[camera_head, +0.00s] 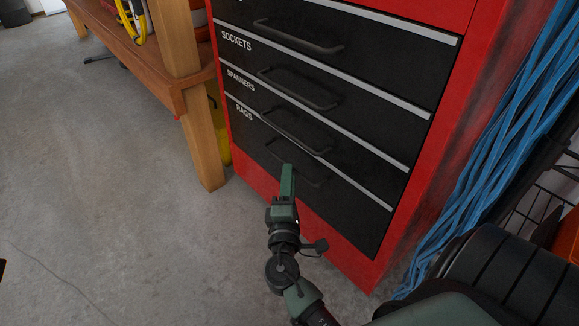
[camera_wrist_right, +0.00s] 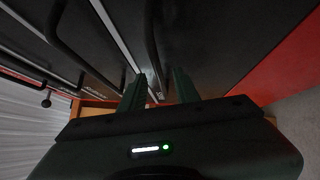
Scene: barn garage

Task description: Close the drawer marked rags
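The drawer marked rags (camera_head: 340,205) is the lowest black drawer of a red tool chest, with its white label at upper left under a grey strip. Its front looks about level with the drawers above; a small gap cannot be told. Its dark bar handle (camera_head: 308,178) is partly hidden by my right gripper (camera_head: 287,168). The gripper reaches up from below, its tips at the handle's left part. In the right wrist view the two green fingers (camera_wrist_right: 158,85) are apart, with a dark handle bar beyond or between them. My left gripper is not in view.
Drawers marked spanners (camera_head: 350,148) and sockets (camera_head: 370,95) sit above, looking shut. A wooden workbench (camera_head: 205,140) stands left of the chest. Blue cables (camera_head: 490,150) hang at the right.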

